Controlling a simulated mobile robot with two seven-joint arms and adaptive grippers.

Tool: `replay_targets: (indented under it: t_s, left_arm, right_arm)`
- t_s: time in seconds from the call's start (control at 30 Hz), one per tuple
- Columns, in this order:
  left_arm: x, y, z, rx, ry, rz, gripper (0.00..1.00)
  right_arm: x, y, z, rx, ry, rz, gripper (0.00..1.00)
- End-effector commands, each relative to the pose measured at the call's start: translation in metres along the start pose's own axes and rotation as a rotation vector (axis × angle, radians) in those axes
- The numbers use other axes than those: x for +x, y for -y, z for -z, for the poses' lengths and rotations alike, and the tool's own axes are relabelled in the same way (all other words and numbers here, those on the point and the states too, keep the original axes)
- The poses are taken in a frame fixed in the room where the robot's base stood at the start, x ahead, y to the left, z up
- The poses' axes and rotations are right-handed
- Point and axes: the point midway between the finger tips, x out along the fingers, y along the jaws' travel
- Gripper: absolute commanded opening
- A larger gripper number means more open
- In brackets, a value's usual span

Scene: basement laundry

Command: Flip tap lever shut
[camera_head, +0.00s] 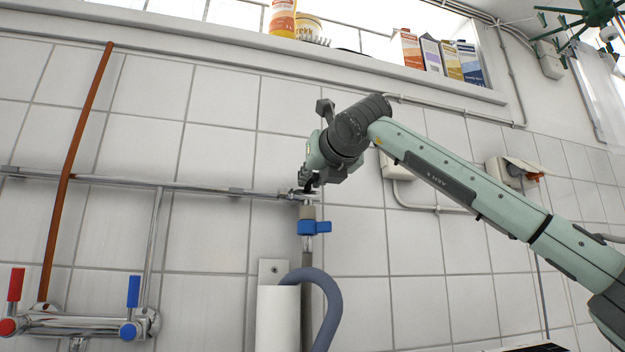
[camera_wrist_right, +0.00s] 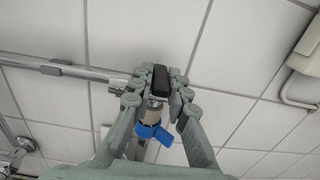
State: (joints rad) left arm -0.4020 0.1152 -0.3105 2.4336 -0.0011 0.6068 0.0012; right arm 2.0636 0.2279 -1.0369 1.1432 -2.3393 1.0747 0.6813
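The blue tap lever (camera_head: 315,228) sits on a small tap on a vertical pipe, in the middle of the tiled wall; it points sideways to the right. It also shows in the right wrist view (camera_wrist_right: 154,133), between and behind my fingers. My right gripper (camera_head: 306,186) is just above the lever, close to the chrome pipe junction, apart from the lever. My left gripper is out of view.
A horizontal chrome pipe (camera_head: 215,190) runs left from the tap. A grey hose (camera_head: 331,300) curves below it beside a white cylinder (camera_head: 277,320). A mixer (camera_head: 80,325) with red and blue handles is at lower left. Cartons (camera_head: 432,55) stand on the sill above.

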Motion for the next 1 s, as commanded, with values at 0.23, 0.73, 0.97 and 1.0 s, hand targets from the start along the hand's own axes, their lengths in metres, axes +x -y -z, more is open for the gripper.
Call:
replay_targets:
  t_s: [0.23,0.73,0.97,1.0]
  left_arm:
    - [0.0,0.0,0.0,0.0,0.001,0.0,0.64]
    - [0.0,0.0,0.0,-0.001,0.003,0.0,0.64]
    - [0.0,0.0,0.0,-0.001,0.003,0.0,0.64]
    - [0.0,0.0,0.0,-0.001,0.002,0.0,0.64]
  right_arm:
    - [0.0,0.0,0.0,0.0,0.0,-0.001,0.36]
    - [-0.043,0.0,-0.001,-0.001,0.004,-0.003,0.36]
    - [-0.091,0.0,-0.001,-0.002,0.003,-0.001,0.36]
    - [-0.097,0.0,-0.001,-0.001,0.003,-0.002,0.36]
